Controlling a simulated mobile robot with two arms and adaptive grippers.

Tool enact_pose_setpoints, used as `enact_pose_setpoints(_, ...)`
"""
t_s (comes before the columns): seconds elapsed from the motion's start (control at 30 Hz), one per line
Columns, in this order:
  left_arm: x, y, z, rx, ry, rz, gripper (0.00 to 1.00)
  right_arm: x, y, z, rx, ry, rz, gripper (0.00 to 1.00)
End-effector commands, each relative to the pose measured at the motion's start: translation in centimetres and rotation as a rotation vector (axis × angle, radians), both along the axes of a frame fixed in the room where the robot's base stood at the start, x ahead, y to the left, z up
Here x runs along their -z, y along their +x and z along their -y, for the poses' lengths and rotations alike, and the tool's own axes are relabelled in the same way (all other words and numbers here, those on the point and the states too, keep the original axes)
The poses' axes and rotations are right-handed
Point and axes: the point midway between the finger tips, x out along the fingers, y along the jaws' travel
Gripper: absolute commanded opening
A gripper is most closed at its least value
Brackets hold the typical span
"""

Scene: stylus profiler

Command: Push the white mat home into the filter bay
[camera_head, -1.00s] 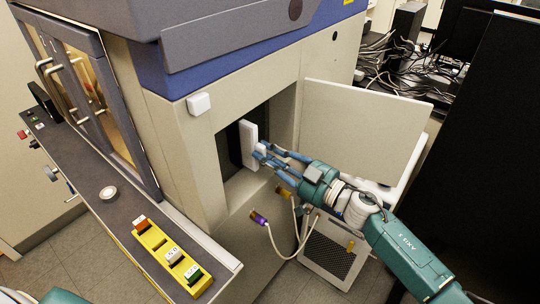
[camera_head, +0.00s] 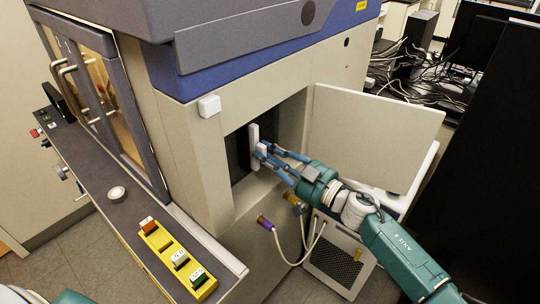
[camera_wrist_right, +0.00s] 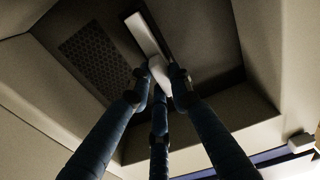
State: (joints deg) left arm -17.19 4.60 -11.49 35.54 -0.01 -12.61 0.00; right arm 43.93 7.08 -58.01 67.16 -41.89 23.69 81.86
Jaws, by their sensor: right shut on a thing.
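The white mat (camera_head: 253,137) stands upright, partly inside the dark opening of the filter bay (camera_head: 236,185). My right gripper (camera_head: 263,153) reaches in from the right and is shut on the small white block on the mat's near face. The right wrist view shows the mat (camera_wrist_right: 146,36) as a white slab, with the gripper's fingers (camera_wrist_right: 160,80) around the block (camera_wrist_right: 158,70). Dark space shows beside the slab, and a perforated panel (camera_wrist_right: 95,60) is inside the bay. How deep the mat sits is hard to tell. My left gripper is not in view.
The bay's open door (camera_head: 370,135) stands to the right, close to my right arm. Capped hoses (camera_head: 265,222) hang below the opening. A yellow rack (camera_head: 178,262) with small blocks sits on the ledge at left, near a round white piece (camera_head: 116,193).

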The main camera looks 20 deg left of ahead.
Motion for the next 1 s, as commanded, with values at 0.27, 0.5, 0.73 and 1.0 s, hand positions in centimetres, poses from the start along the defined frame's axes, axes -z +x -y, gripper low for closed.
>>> enact_pose_setpoints(0.27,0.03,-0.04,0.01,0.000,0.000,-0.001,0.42,-0.03,0.04,-0.19,0.000,0.000,0.000,0.00)
enact_pose_setpoints(0.5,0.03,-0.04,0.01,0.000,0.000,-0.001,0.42,-0.04,0.03,-0.19,-0.001,0.000,0.000,0.21)
enact_pose_setpoints(0.73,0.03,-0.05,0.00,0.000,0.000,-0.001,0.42,-0.03,0.02,-0.18,-0.001,0.000,0.000,0.41)
enact_pose_setpoints(1.0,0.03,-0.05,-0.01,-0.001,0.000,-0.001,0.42,0.03,0.03,-0.16,0.000,0.000,0.000,0.38)
